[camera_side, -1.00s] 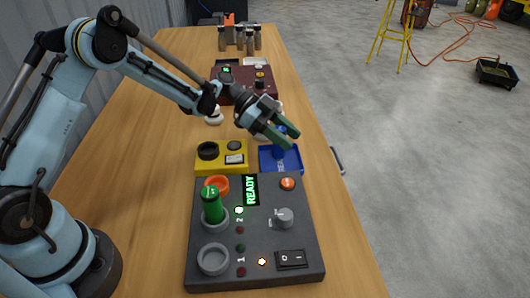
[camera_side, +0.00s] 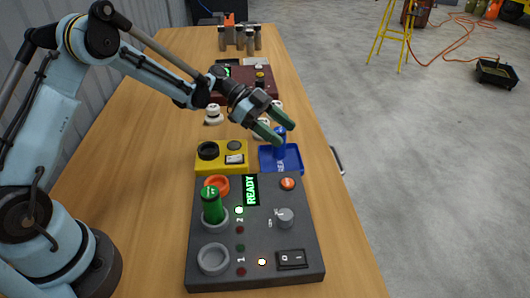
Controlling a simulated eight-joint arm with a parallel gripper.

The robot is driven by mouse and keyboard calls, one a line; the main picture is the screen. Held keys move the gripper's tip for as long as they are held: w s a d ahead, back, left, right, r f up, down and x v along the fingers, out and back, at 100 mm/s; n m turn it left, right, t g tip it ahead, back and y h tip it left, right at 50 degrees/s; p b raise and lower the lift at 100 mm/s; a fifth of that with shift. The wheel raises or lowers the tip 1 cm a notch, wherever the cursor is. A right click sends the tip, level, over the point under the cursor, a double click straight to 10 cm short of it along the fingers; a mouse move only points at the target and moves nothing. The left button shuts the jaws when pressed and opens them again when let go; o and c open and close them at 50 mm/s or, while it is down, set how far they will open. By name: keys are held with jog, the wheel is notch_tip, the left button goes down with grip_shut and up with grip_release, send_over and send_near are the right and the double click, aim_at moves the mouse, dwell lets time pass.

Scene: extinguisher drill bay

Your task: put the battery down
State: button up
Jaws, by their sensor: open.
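A blue battery (camera_side: 280,148) stands upright on the blue tray (camera_side: 293,167), partly hidden by my gripper. My gripper (camera_side: 283,133) is open, its two green fingers around or just above the battery's top; I cannot tell whether they touch it. A green battery (camera_side: 212,206) stands in the upper grey ring of the dark charger panel (camera_side: 265,225), by the number 2. The lower grey ring (camera_side: 213,259), by the number 1, is empty. The panel's display reads READY.
A yellow box (camera_side: 221,168) with a black ring sits left of the tray. White pieces (camera_side: 213,115) and a dark red box (camera_side: 262,97) stand farther back. A rack (camera_side: 240,37) is at the far end. The table's left side is clear.

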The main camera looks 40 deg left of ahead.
jog(key=v, duration=0.9)
jog(key=s+d+r+n+t+y, duration=0.1)
jog(key=s+d+r+n+y, duration=0.2)
jog(key=s+r+n+y, duration=0.35)
jog(key=s+a+f+n+t+y, duration=0.1)
jog(key=s+n+t+y, duration=0.1)
jog(key=s+n, duration=0.2)
jog(key=s+a+f+n+t+y, duration=0.1)
jog(key=s+n+y, duration=0.2)
jog(key=s+n, duration=0.2)
jog(key=s, duration=0.3)
jog(key=shift+s+a+f+t, duration=0.2)
jog(key=shift+a+f+t, duration=0.15)
jog(key=shift+f+t, duration=0.05)
